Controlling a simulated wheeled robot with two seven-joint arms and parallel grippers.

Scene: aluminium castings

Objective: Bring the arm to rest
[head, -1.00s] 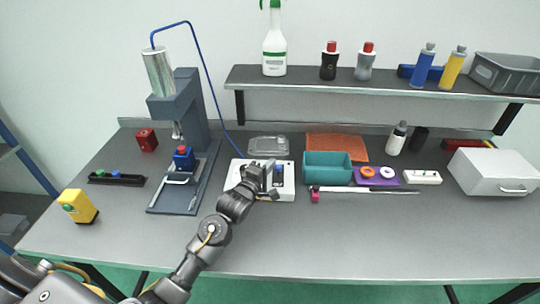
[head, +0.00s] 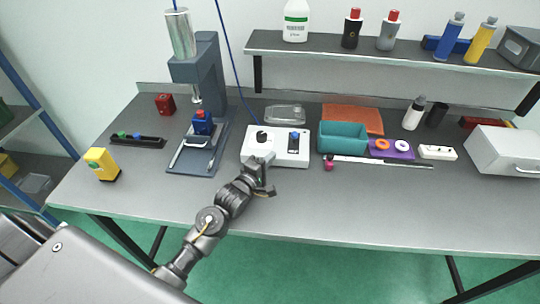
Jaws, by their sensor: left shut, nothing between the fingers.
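My left gripper (head: 262,174) shows in the head view at the end of my left arm, which comes in from the lower left. It is shut and empty, just in front of the white control box (head: 277,148) with a black knob and a blue switch. The gripper overlaps the lower left part of the box in the picture; I cannot tell whether they touch. My right gripper is not in view.
A press (head: 203,100) stands left of the box. A teal bin (head: 342,138), a purple tray with rings (head: 391,149) and a white power strip (head: 437,153) are on the right. The table's front strip (head: 370,215) is clear.

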